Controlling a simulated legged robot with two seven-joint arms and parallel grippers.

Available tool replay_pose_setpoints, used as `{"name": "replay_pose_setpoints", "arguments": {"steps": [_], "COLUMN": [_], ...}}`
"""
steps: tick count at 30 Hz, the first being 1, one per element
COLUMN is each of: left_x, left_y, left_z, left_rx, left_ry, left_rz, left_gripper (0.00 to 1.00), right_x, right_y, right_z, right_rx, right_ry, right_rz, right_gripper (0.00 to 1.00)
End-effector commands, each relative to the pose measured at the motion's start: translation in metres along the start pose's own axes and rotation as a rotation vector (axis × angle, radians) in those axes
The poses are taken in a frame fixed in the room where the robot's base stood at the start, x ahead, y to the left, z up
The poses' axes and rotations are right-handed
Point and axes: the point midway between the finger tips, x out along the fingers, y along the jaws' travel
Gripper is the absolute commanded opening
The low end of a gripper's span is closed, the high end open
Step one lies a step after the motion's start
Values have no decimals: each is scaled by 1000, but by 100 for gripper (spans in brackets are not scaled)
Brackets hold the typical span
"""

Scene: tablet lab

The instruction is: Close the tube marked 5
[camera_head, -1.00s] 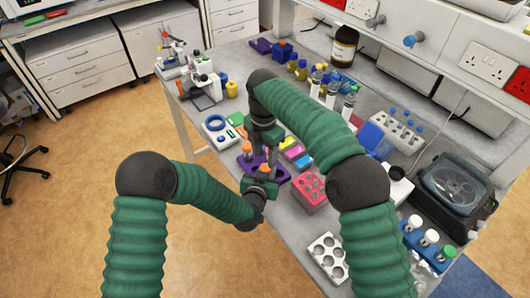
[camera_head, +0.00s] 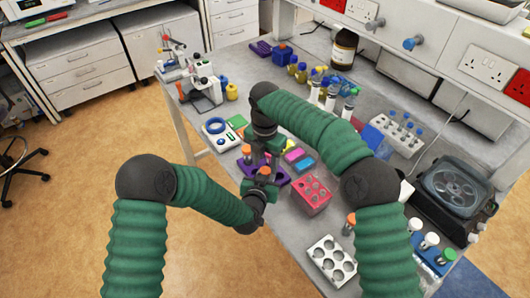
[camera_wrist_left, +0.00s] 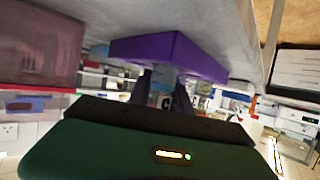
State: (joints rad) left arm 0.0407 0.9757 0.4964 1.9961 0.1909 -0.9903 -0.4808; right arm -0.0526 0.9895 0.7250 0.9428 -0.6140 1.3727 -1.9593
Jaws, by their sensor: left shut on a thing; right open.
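A tube with an orange cap (camera_head: 265,171) stands in the jaws of my left gripper (camera_head: 262,186), which is shut on it. In the left wrist view the tube (camera_wrist_left: 163,88) shows between the dark fingers; part of a dark mark shows on it, but I cannot read a number. The purple rack (camera_head: 280,179) is just beyond the left gripper, and it also shows in the wrist view (camera_wrist_left: 170,45). Another orange cap (camera_head: 247,150) is at the rack's left. My right gripper (camera_head: 264,146) is open, just behind and above the left one. Its fingertips are partly hidden.
A pink rack (camera_head: 311,194) stands right of the grippers, with a white holed rack (camera_head: 331,262) nearer the front. A centrifuge (camera_head: 452,195) is at the right. Coloured boxes (camera_head: 297,155) lie behind the purple rack.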

Motion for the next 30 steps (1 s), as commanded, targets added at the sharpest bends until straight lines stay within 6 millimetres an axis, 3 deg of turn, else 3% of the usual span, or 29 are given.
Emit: {"name": "replay_pose_setpoints", "arguments": {"steps": [6,15,26,30], "left_x": [0,0,0,0], "left_y": [0,0,0,1], "left_z": [0,0,0,0], "left_rx": [0,0,0,0], "left_ry": [0,0,0,0], "left_rz": [0,0,1,1], "left_gripper": [0,0,0,0], "right_x": [22,25,24,24], "right_y": [0,0,0,0], "right_z": [0,0,0,0], "right_rx": [1,1,1,1], "right_ry": [0,-1,-1,-1], "right_rz": [-1,1,1,1], "right_gripper": [48,48,1,0]}}
